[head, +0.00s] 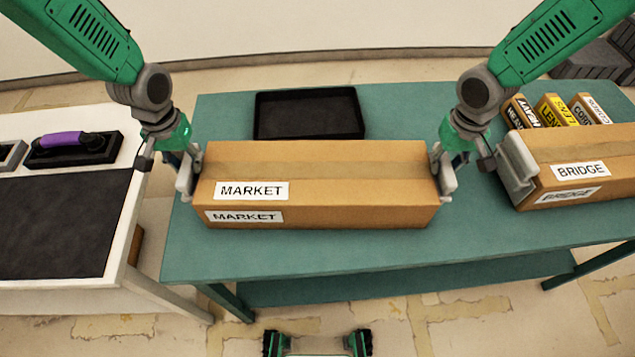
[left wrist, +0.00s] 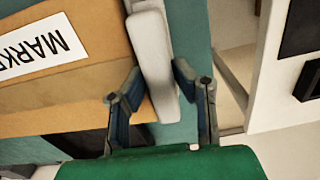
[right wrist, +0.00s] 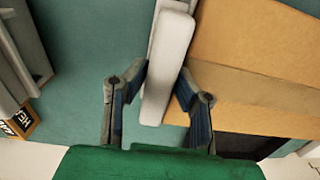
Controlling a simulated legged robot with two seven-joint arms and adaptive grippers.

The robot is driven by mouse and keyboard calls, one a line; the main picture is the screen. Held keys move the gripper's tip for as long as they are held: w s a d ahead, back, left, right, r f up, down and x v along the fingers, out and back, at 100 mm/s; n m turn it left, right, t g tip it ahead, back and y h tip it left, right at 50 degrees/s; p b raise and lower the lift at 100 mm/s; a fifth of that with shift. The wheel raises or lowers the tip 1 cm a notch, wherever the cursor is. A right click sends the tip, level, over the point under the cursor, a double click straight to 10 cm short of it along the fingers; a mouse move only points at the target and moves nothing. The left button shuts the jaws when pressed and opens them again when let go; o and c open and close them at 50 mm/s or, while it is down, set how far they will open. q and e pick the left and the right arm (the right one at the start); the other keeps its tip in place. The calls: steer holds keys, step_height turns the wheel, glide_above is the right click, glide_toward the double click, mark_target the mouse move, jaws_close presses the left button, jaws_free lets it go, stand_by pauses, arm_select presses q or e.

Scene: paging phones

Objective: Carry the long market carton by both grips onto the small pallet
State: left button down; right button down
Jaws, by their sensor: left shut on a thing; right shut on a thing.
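The long brown market carton (head: 315,180) lies lengthwise across the green table, with MARKET labels on its top and front. I cannot tell whether its underside touches the tabletop. My left gripper (head: 187,170) is shut on the pale grip (left wrist: 150,45) at the carton's left end. My right gripper (head: 444,170) is shut on the pale grip (right wrist: 168,60) at its right end. In both wrist views the fingers stand on either side of the grip. I cannot make out a small pallet for certain in any view.
A black tray (head: 308,92) lies behind the carton on the green table (head: 230,262). A BRIDGE carton (head: 580,150) with a pale end grip stands close on the right, with several small boxes behind it. A white table (head: 128,225) with a dark mat (head: 60,225) is at left, across a gap.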

arm_select(q)
steer(key=shift+s+a+f, duration=0.2)
steer(key=shift+a+f, duration=0.1)
steer(key=shift+a, duration=0.15)
arm_select(e)
steer(key=shift+s+a, duration=0.1)
steer(key=shift+a, duration=0.35)
arm_select(q)
steer(key=shift+d, duration=0.1)
arm_select(e)
steer(key=shift+d, duration=0.1)
arm_select(q)
steer(key=shift+d, duration=0.1)
arm_select(e)
steer(key=shift+d, duration=0.1)
